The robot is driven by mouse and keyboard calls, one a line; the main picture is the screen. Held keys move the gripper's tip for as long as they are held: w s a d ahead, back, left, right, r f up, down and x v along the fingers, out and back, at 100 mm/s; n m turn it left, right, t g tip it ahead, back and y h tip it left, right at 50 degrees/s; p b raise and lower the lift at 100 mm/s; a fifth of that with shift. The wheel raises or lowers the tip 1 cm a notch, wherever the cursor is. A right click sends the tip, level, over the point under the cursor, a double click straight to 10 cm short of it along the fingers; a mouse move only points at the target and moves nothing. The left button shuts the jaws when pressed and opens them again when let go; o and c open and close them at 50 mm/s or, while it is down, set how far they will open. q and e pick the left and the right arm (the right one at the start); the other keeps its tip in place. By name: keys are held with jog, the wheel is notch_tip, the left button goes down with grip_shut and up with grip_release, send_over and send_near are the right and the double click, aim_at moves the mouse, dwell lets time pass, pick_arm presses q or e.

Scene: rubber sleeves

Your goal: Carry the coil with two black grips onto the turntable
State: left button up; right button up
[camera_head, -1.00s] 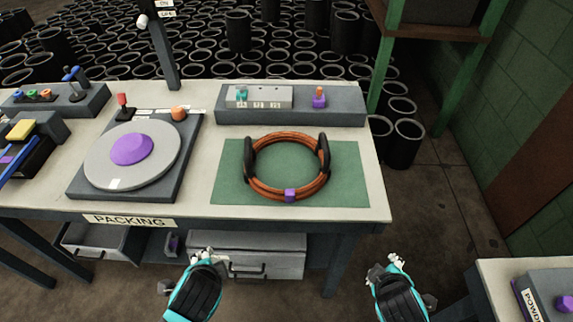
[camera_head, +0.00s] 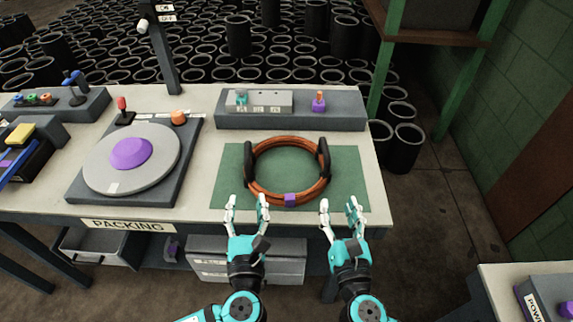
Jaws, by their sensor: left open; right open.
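The orange coil (camera_head: 285,140) lies flat on the green mat (camera_head: 350,190). It has a black grip on its left side (camera_head: 249,165) and another on its right side (camera_head: 324,157), and a purple block (camera_head: 291,199) at its front. The turntable (camera_head: 165,172), a light grey disc with a purple centre, sits on a dark base to the left. My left gripper (camera_head: 246,208) is open and empty, over the mat's front edge, in front of the left grip. My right gripper (camera_head: 341,212) is open and empty, at the mat's front edge, in front of the right grip.
A grey console (camera_head: 290,121) with small parts stands behind the mat. A red lever (camera_head: 122,106) and an orange knob (camera_head: 178,118) are behind the turntable. A pole (camera_head: 160,55) rises at the back. Bare tabletop (camera_head: 203,165) lies between turntable and mat.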

aim_at(247, 144)
pick_arm(q)
jog(key=w, duration=0.5)
jog(key=w+a, duration=0.1)
jog(key=w, duration=0.5)
jog(key=w+a, duration=0.1)
jog(key=w, duration=0.5)
jog(key=shift+w, duration=0.2)
pick_arm(e)
jog(key=w, duration=0.5)
jog(key=w+a, duration=0.1)
jog(key=w, duration=0.5)
jog(key=w+a, duration=0.1)
jog(key=w, duration=0.5)
jog(key=shift+w, duration=0.2)
pick_arm(q)
jog(key=shift+c, duration=0.3)
pick_arm(e)
jog(key=shift+c, duration=0.3)
pick_arm(q)
grip_shut()
pick_arm(e)
grip_shut()
